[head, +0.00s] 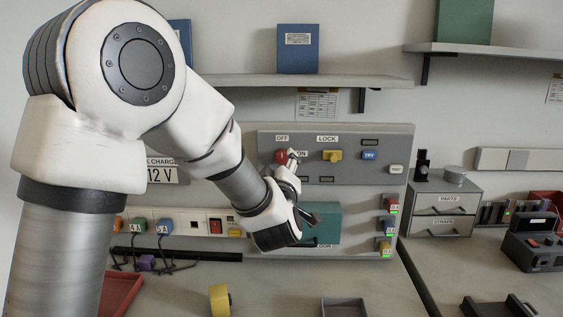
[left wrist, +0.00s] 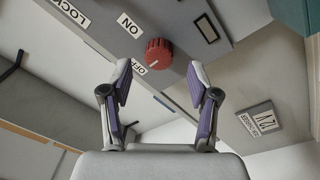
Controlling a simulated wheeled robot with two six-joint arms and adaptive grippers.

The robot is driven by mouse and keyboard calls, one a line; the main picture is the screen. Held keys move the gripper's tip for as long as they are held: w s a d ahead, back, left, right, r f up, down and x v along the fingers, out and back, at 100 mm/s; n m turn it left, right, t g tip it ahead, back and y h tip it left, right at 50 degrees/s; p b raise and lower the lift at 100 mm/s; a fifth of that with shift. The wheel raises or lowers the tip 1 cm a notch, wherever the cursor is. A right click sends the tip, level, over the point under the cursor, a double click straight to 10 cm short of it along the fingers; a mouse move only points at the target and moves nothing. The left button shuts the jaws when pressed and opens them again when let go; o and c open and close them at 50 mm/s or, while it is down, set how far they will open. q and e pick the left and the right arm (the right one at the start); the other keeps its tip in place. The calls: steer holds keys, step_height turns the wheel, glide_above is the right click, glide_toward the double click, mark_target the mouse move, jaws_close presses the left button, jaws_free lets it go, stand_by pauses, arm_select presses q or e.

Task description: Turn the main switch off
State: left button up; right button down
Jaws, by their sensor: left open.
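The main switch is a red ribbed rotary knob (head: 281,156) at the upper left of the grey wall panel (head: 375,140). An OFF label sits above it and an ON label to its right. In the left wrist view, the red knob (left wrist: 158,53) shows ahead of the gap between the open fingers (left wrist: 158,80), not gripped. My right gripper is not in view.
A yellow lock part (head: 332,156), a blue TRY button (head: 369,155) and a white button (head: 396,169) share the panel. A teal door (head: 322,225) is below, partly behind my gripper.

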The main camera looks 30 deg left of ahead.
arm_select(q)
steer(key=v, duration=0.8)
steer(key=shift+s+d, duration=0.25)
steer(key=shift+s, duration=0.1)
